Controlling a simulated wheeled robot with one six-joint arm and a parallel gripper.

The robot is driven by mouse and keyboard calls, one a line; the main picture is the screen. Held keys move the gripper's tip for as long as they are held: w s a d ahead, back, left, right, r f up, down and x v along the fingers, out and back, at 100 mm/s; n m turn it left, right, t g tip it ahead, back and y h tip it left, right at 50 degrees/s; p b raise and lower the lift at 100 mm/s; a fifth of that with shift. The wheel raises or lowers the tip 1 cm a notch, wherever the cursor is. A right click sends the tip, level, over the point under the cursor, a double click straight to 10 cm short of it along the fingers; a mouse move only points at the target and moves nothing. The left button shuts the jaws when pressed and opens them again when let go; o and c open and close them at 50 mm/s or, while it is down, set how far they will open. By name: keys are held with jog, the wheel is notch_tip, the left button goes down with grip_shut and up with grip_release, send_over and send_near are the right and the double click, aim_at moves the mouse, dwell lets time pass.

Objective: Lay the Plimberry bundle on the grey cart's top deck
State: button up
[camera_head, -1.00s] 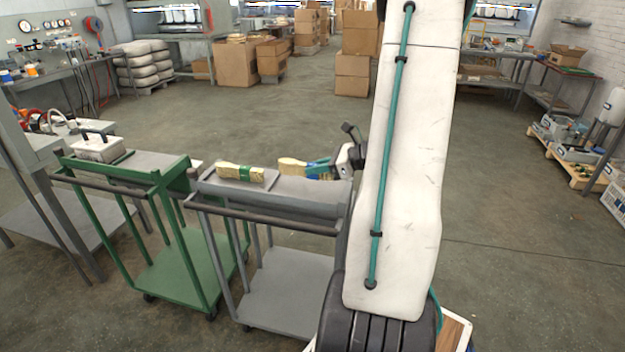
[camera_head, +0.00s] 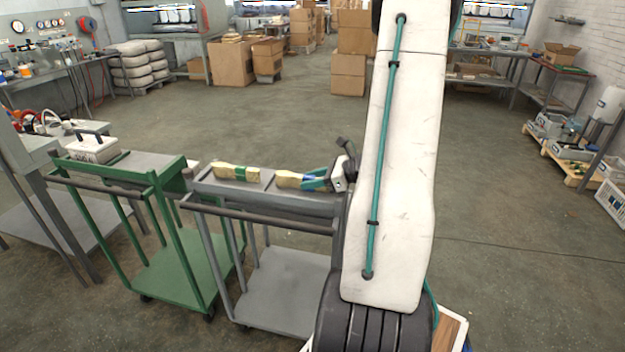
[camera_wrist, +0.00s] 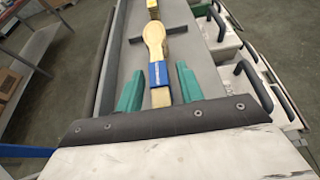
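A bundle of wooden spoons with a blue band (camera_head: 290,179) lies along the right part of the grey cart's top deck (camera_head: 270,194). In the wrist view the blue-banded bundle (camera_wrist: 158,72) lies between my teal fingers, with a gap on each side. My gripper (camera_head: 314,182) is open around its near end, low over the deck. Any writing on the band is too small to read. A second bundle with a green band (camera_head: 238,173) lies farther left on the same deck, apart from the first.
A green cart (camera_head: 150,172) stands left of the grey one and carries a white case with a dark handle (camera_head: 93,149). The grey cart has a dark handle bar (camera_head: 260,217) along its front side. The floor behind the carts is clear up to the cardboard boxes.

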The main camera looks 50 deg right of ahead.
jog(key=shift+r, duration=0.15)
jog(key=shift+s+d+r, duration=0.15)
jog(key=shift+s, duration=0.05)
jog(key=v, duration=1.1)
jog(key=w+a+r+n+g+y, duration=0.1)
jog(key=w+a+r+n+g, duration=0.15)
jog(key=a+n, duration=0.4)
jog(key=w+a+r+n+g+y, duration=0.1)
jog(key=a+r+n+g, duration=0.25)
jog(key=a, duration=0.65)
jog(key=w+a+r+n+g+y, duration=0.1)
jog(key=w+a+r+n+g, duration=0.2)
jog(key=a, duration=0.5)
jog(key=s+a+r+n+g+h, duration=0.1)
jog(key=s+a+n+h, duration=0.3)
jog(key=n, duration=0.5)
jog(key=s+a+r+n+g+h, duration=0.1)
jog(key=s+a+r+n+h, duration=0.2)
jog(key=s+a+n, duration=0.5)
jog(key=shift+s+a+r+n+h, duration=0.25)
jog(key=shift+a+n+h, duration=0.25)
jog(key=shift+a+n, duration=0.45)
jog(key=shift+a, duration=0.2)
